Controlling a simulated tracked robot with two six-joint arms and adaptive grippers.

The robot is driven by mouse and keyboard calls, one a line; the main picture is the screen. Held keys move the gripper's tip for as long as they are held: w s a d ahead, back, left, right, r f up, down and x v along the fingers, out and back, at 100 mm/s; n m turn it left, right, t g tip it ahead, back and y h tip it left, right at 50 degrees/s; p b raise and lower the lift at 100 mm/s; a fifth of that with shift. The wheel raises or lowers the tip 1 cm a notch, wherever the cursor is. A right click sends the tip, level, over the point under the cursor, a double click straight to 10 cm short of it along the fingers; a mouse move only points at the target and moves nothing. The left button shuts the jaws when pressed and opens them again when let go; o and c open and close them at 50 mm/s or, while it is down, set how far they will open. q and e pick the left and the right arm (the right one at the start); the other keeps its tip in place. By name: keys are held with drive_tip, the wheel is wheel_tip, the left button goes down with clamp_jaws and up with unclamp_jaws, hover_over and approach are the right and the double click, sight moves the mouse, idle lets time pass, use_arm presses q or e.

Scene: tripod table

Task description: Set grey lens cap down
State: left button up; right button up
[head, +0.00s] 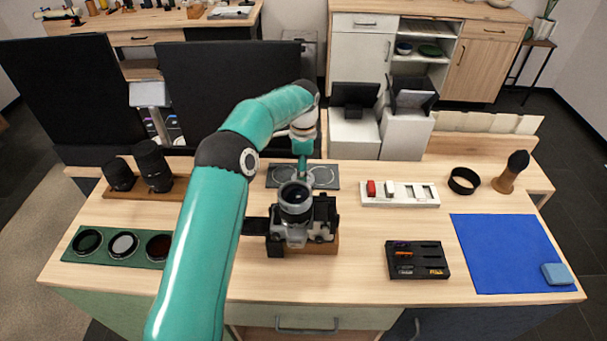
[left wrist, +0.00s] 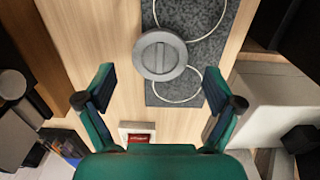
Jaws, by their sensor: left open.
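The grey lens cap (left wrist: 159,55) is a round disc with a raised bar across it. In the left wrist view it overlaps one long edge of the dark grey mat (left wrist: 190,50), between the mat's two pale rings. I cannot tell whether it lies fully flat. My left gripper (left wrist: 161,78) is open, with its fingers apart on either side of the cap's line and the cap just beyond them. In the head view the gripper (head: 303,168) is over the mat (head: 274,181), behind the camera (head: 297,225), whose lens hides part of that spot. My right gripper is not in view.
The upright camera stands close in front of the mat. A white tray (head: 372,201) with a red item is right of it, a black battery tray (head: 418,272) nearer. A green filter tray (head: 75,253) lies left. Wood between the camera and blue cloth (head: 500,245) is partly clear.

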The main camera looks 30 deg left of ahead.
use_arm(q)
wheel_tip(320, 180, up, 10)
drive_tip(key=p, duration=0.1)
drive_tip(key=shift+f, duration=0.2)
idle(0.4)
